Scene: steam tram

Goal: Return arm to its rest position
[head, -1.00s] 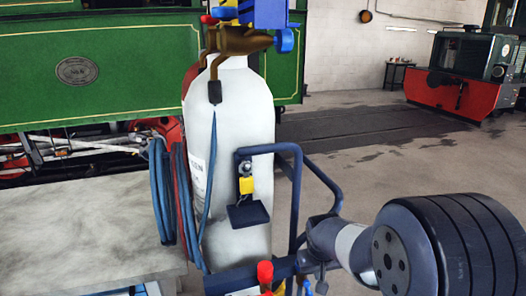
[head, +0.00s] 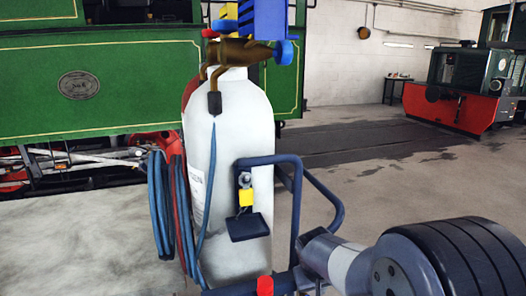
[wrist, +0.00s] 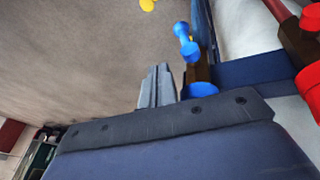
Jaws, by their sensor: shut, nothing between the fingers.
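My arm shows at the lower right of the head view, with a ribbed dark drum (head: 470,262) and a pale link. My gripper is not visible in the head view. In the wrist view, my gripper (wrist: 157,84) is shut and empty, its grey fingers together beyond the dark wrist housing. It appears beside a blue knob (wrist: 184,38) with a brown metal fitting below it. I cannot tell whether they touch.
A white gas cylinder (head: 238,170) with hoses and a dark blue tubular frame (head: 297,210) stands close to my arm. A green tram (head: 120,75) is behind.

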